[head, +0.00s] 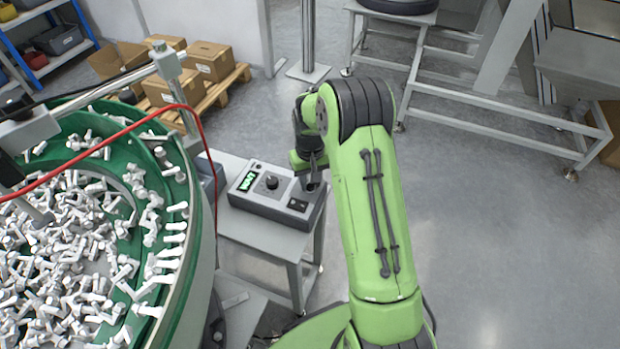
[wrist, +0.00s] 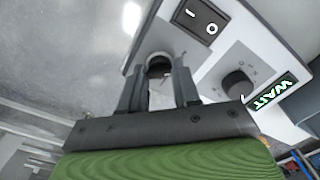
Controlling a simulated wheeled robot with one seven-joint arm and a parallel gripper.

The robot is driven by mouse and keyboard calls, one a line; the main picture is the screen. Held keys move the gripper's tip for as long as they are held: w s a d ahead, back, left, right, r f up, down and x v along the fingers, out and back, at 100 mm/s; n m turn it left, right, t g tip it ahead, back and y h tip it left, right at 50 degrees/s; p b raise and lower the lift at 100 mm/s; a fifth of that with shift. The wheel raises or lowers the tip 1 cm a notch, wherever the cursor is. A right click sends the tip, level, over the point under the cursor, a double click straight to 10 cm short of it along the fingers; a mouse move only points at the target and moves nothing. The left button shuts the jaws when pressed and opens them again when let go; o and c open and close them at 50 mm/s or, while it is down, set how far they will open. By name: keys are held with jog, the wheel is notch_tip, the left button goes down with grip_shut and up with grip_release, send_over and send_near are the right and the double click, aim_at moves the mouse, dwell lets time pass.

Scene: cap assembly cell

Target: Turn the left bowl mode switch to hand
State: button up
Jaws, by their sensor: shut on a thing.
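The left bowl's control box (head: 262,207) is a grey box on a small table beside the bowl feeder. The mode switch (wrist: 159,66) is a dark round knob at the box's corner in the wrist view; my arm and gripper mostly hide it in the head view. My gripper (wrist: 157,76) is shut on this knob, with one finger on each side. My gripper (head: 311,178) also shows over the right end of the box in the head view. The knob's pointer direction and labels cannot be read.
The box also has a dial (wrist: 237,85), a rocker switch (wrist: 203,17) and a lit display (wrist: 272,91) that seems to read WAIT. The green bowl (head: 183,222) full of white parts stands at left. A red cable (head: 204,135) hangs between.

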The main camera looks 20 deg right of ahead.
jog(key=m+p, duration=0.1)
jog(key=m, duration=0.3)
jog(key=shift+r, duration=0.1)
jog(key=m+p, duration=0.1)
jog(key=m, duration=0.3)
jog(key=shift+m, duration=0.3)
jog(key=m, duration=0.4)
jog(key=shift+m+p, duration=0.3)
jog(key=shift+p, duration=0.05)
jog(key=shift+m, duration=1.8)
jog(key=o, duration=1.1)
jog(key=shift+c, duration=0.2)
notch_tip(320, 180, up, 16)
jog(key=p, duration=0.4)
jog(key=shift+p, duration=0.4)
